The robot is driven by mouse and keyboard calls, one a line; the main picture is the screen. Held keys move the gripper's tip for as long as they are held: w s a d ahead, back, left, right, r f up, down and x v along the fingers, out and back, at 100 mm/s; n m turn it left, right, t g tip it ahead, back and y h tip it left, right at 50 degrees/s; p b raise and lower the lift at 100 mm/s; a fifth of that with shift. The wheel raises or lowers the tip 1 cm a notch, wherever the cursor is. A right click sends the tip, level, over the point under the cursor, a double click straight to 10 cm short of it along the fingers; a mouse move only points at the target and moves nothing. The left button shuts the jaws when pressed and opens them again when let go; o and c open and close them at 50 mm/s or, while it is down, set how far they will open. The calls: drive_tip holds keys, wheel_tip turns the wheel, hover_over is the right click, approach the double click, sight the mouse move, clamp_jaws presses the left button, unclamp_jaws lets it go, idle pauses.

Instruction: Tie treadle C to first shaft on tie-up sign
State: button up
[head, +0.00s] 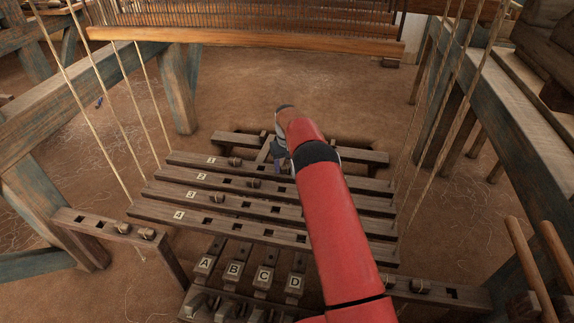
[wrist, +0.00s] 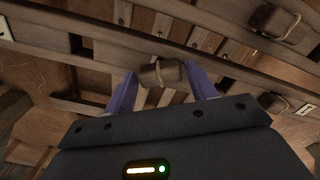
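My gripper (head: 281,160) is over the upper numbered bars in the head view, mostly hidden by my red arm. Whether that peg sits in a hole is hard to tell. Treadle C (head: 264,278) lies at the bottom centre, between B (head: 235,270) and D (head: 294,283); A (head: 205,263) is leftmost. The tie-up sign is not in view.
Bars 2 (head: 310,196) and 3 (head: 290,214) carry pegs near their left halves; bar 4 (head: 230,226) shows empty holes. Pegged racks stand at left (head: 95,222) and right (head: 470,295). Hanging cords (head: 105,110) and loom posts (head: 180,90) flank the bars.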

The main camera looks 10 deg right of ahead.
sight(287, 166)
drive_tip(key=shift+o, duration=1.2)
wheel_tip(287, 166, up, 8)
drive_tip(key=shift+f, duration=0.1)
wheel_tip(287, 166, up, 7)
drive_tip(key=p, duration=0.5)
